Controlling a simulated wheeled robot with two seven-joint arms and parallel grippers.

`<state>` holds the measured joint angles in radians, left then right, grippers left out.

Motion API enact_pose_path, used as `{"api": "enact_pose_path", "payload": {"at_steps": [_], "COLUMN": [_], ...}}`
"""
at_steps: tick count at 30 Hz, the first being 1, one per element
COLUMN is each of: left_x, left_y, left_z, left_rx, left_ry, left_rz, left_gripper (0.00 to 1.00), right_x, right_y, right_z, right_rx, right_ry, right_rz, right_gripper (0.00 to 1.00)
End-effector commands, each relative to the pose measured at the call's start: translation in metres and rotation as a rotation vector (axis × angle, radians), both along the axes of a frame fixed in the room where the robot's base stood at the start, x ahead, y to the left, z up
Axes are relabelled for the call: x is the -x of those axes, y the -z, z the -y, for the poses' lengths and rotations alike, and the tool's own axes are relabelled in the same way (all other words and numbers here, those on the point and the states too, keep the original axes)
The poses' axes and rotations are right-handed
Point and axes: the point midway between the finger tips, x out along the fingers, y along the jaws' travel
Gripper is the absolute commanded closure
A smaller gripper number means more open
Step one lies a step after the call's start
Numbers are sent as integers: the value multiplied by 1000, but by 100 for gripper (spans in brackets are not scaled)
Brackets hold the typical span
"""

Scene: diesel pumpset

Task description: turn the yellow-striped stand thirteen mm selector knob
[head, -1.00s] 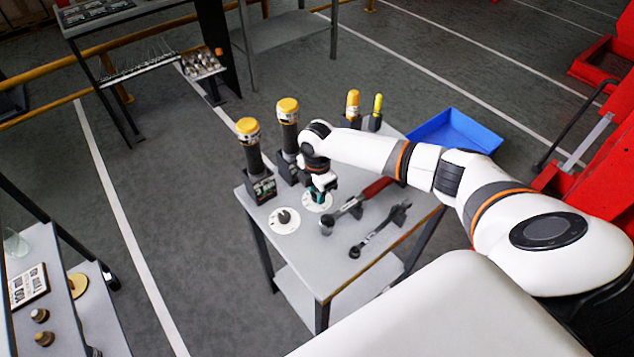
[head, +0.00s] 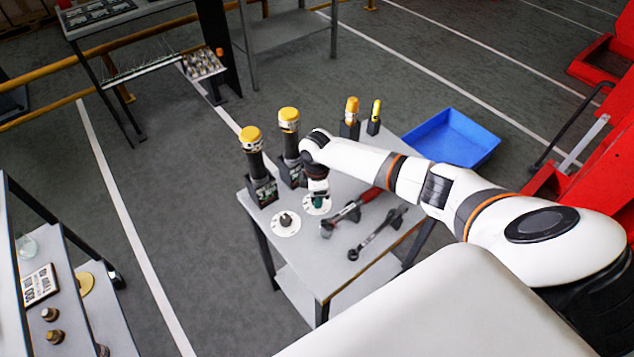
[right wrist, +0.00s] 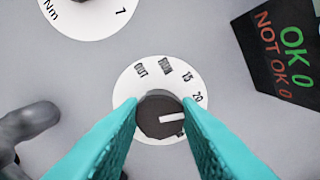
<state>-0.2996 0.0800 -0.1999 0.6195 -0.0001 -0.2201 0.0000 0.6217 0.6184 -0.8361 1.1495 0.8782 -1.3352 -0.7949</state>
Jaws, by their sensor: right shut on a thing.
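A white round dial (right wrist: 130,85) with a dark selector knob (right wrist: 158,118) lies on the grey table. In the right wrist view the knob's white pointer line points right, just below the mark 20; a 15 and short words also show. My right gripper (right wrist: 159,106) has its teal fingers shut on both sides of this knob; it also shows from above in the head view (head: 317,202). Two black stands (head: 262,190) with yellow-capped tools (head: 250,140) stand behind the dials. Which one is yellow-striped I cannot tell. My left gripper is out of view.
A second white dial (head: 286,229) with its own knob (head: 285,219) lies to the left. A red-handled wrench (head: 345,213) and a dark wrench (head: 377,233) lie close on the right. A blue bin (head: 455,135) is beyond the table.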

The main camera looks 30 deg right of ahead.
Motion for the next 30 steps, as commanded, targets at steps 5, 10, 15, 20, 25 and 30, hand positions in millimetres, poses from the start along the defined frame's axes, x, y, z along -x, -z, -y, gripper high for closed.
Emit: {"api": "enact_pose_path", "payload": {"at_steps": [5,10,15,20,25,30], "left_x": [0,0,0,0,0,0], "left_y": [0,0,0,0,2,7], "left_z": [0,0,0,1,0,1], "left_rx": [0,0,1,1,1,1], "left_ry": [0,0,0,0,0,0], "left_rz": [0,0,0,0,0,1], "left_gripper": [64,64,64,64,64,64], "right_x": [-1,-1,0,0,-1,-1], "right_y": [-1,-1,0,-1,-17,-52], "right_z": [1,1,1,0,1,1], "right_rx": [3,2,1,0,0,1], "right_ry": [1,0,0,-1,0,-2], "right_rz": [1,1,0,1,4,6], "right_gripper": [93,54,48,48,48,48]}}
